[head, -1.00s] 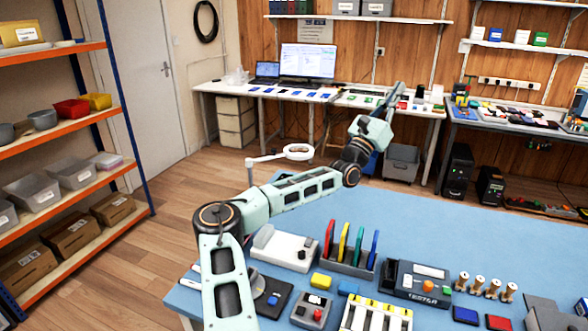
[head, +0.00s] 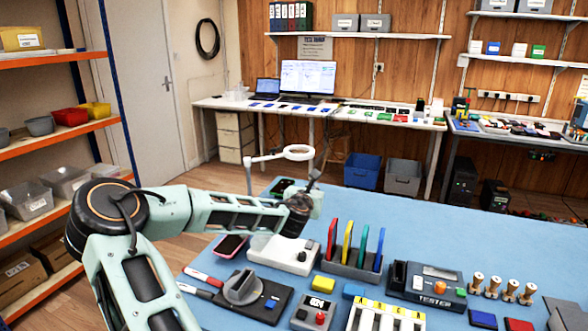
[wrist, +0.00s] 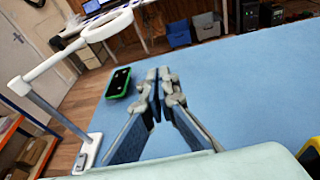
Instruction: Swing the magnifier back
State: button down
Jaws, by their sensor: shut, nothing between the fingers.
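The magnifier (head: 299,152) is a white ring on a white arm and upright post at the far left part of the blue table. In the wrist view its ring (wrist: 108,24) is at the upper left, with the post and base down the left side. My gripper (wrist: 158,74) is shut and empty, with its fingers close together, to the right of the ring and apart from it in that view. In the head view my gripper (head: 313,180) is just below and right of the ring; its fingertips are small there. A green-edged black phone (wrist: 118,83) lies on the table left of my fingers.
The blue table (head: 420,228) is clear to the right of my gripper. Nearer lie a white device (head: 283,252), a rack of coloured plates (head: 353,262), a tester (head: 428,285) and a pink-edged phone (head: 230,246). Shelving stands at the left.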

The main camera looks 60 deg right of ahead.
jog(key=w+a+r+n+t+h+b, duration=0.1)
jog(key=w+a+r+n+t, duration=0.15)
jog(key=w+a+r, duration=0.2)
send_near(295, 156)
jog(key=shift+t+h, duration=0.4)
jog(key=shift+t, duration=0.05)
jog(key=x, duration=0.4)
jog(key=f+x, duration=0.1)
jog(key=x, duration=0.2)
jog(key=shift+s, duration=0.15)
